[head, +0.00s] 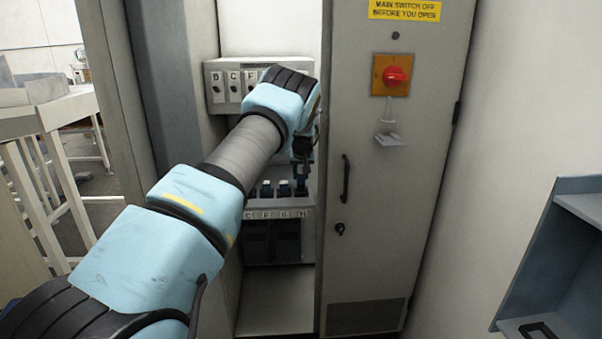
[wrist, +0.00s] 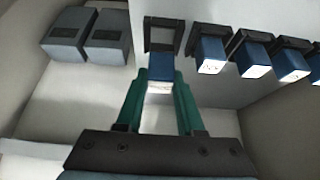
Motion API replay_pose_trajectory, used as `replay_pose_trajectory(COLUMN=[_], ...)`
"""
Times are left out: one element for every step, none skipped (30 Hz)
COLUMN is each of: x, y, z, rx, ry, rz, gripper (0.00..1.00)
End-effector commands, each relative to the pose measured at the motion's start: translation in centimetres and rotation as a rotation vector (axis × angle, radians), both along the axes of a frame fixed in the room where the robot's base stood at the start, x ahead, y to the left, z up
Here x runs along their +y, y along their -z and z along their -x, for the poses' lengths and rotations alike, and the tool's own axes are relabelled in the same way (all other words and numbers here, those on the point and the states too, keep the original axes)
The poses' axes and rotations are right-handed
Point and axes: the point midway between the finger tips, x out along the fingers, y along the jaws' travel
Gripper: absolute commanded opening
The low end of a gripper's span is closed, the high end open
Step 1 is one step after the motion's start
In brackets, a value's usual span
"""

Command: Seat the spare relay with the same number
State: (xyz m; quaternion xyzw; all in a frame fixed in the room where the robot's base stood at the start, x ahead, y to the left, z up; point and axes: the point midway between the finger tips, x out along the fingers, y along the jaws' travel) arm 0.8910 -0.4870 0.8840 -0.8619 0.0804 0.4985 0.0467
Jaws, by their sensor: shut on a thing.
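My gripper (wrist: 161,84) is shut on a blue relay (wrist: 161,66), between its two green fingers in the wrist view. Just beyond the relay is a black-framed socket (wrist: 162,36) with a bare grey middle. I cannot tell whether the relay touches the socket. Several other blue relays (wrist: 209,55) with white faces sit in black sockets in a row to the right. Their numbers are too small to read. In the head view my gripper is inside the open cabinet, at the right of the lower relay row (head: 267,188), and my arm hides part of it.
The cabinet door (head: 378,180) with a red switch (head: 396,76) stands close to the right of my gripper. An upper row of lettered units (head: 234,86) is above. A lettered strip (head: 262,214) runs below the relays. Two grey boxes (wrist: 108,42) are at the left in the wrist view.

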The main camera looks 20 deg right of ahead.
Motion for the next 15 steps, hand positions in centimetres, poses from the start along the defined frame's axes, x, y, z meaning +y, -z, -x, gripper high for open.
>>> replay_pose_trajectory(x=[0.0, 0.0, 0.0, 0.0, 0.0, 0.0, 0.0, 0.0, 0.0, 0.0, 0.0, 0.0, 0.0, 0.0, 0.0], y=[0.4, 0.5, 0.7, 0.9, 1.1, 1.3, 1.4, 1.5, 1.7, 1.9, 2.0, 2.2, 2.3, 2.5, 2.6], z=[0.0, 0.0, 0.0, 0.0, 0.0, 0.0, 0.0, 0.0, 0.0, 0.0, 0.0, 0.0, 0.0, 0.0, 0.0], rx=[0.0, 0.0, 0.0, 0.0, 0.0, 0.0, 0.0, 0.0, 0.0, 0.0, 0.0, 0.0, 0.0, 0.0, 0.001], ry=[0.0, 0.0, 0.0, 0.0, 0.0, 0.0, 0.0, 0.0, 0.0, 0.0, 0.0, 0.0, 0.0, 0.0, 0.0], rz=[0.0, 0.0, 0.0, 0.0, 0.0, 0.0, 0.0, 0.0, 0.0, 0.0, 0.0, 0.0, 0.0, 0.0, 0.0], gripper=[0.0, 0.0, 0.0, 0.0, 0.0, 0.0, 0.0, 0.0, 0.0, 0.0, 0.0, 0.0, 0.0, 0.0, 0.0])
